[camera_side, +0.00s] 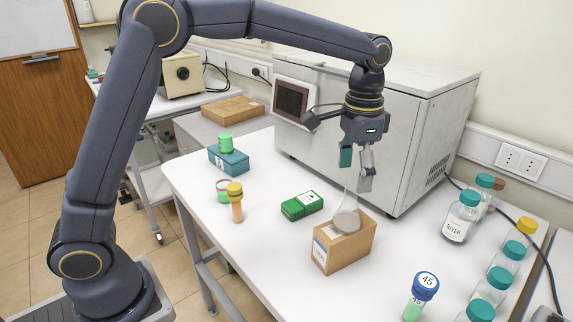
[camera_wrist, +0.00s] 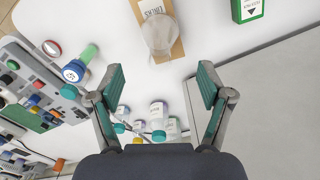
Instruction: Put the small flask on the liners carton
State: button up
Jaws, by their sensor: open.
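The small clear flask (camera_side: 346,219) stands upright on top of the brown liners carton (camera_side: 352,250) in the side view. In the wrist view the flask (camera_wrist: 158,36) shows over the carton (camera_wrist: 177,48), with part of the carton's printed label in sight. My gripper (camera_side: 355,170) is open and empty, just above the flask's neck and apart from its body. In the wrist view the two fingers (camera_wrist: 163,87) are spread wide with nothing between them; the flask lies beyond them toward the top of the picture.
A green box (camera_side: 302,206) lies left of the carton. A blue-capped tube (camera_side: 420,296) and several teal-capped bottles (camera_side: 461,217) are at the right. A large grey instrument (camera_side: 400,120) stands behind.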

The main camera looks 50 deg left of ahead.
jog(key=r, duration=0.3)
jog(key=s+a+r, duration=0.1)
jog(key=shift+r, duration=0.2)
jog(key=s+a+r+n+t, duration=0.2)
jog(key=s+a+r, duration=0.3)
jog(key=s, duration=0.4)
jog(key=s+a+f+n+t, duration=0.1)
jog(key=s+a+f, duration=0.2)
jog(key=s, duration=0.4)
jog(key=s+a+f+n+t, duration=0.2)
jog(key=s+a+f, duration=0.1)
jog(key=s, duration=0.4)
jog(key=shift+a+f+t, duration=0.3)
jog(key=shift+a+f, duration=0.05)
jog(key=shift+a, duration=0.15)
